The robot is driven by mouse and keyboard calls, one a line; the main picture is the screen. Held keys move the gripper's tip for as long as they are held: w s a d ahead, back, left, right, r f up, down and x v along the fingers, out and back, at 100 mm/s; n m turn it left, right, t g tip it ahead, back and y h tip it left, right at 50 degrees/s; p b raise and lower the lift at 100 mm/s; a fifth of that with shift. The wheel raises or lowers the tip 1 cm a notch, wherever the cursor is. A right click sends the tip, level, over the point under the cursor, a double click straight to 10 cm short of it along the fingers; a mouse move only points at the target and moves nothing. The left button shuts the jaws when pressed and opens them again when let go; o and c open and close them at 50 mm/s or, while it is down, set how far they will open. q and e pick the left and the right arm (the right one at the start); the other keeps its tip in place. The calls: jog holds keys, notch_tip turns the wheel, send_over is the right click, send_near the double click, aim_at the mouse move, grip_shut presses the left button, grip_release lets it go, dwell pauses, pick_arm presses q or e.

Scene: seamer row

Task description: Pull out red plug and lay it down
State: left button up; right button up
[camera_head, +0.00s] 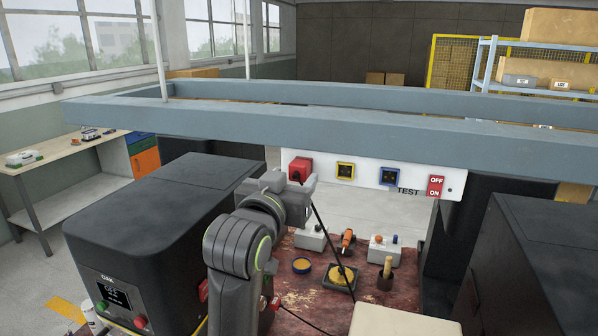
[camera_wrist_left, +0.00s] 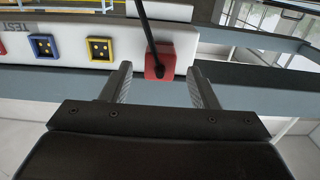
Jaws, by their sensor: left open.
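The red plug (camera_head: 299,166) sits at the left end of the white panel (camera_head: 370,184). It shows also in the left wrist view (camera_wrist_left: 158,63), with a black cord (camera_wrist_left: 147,25) coming from its face. My left gripper (camera_head: 306,184) is just in front of the plug and partly covers it in the head view. In the left wrist view the jaws (camera_wrist_left: 160,72) are open, with one finger to each side of the plug and a gap on both sides. The plug's joint with the panel is hidden. My right gripper is not in view.
Yellow (camera_head: 345,171) and blue (camera_head: 388,176) sockets and a red OFF/ON switch (camera_head: 435,186) are on the panel. The red worn bench (camera_head: 310,286) below holds small boxes, dishes and tools. A black machine (camera_head: 150,230) stands left. A grey beam (camera_head: 330,127) runs above.

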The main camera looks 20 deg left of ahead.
aim_at(297, 176)
pick_arm(q)
jog(key=shift+w+d, duration=0.1)
jog(key=shift+w, duration=2.05)
jog(key=shift+c, duration=0.2)
grip_shut()
jog(key=shift+s, duration=0.1)
jog(key=shift+s+f, duration=0.1)
jog(key=shift+f, duration=0.05)
jog(key=shift+s, duration=0.1)
jog(key=shift+s+r, duration=0.2)
jog(key=shift+s, duration=0.95)
jog(key=shift+s+f, duration=0.1)
jog(key=shift+s, duration=0.05)
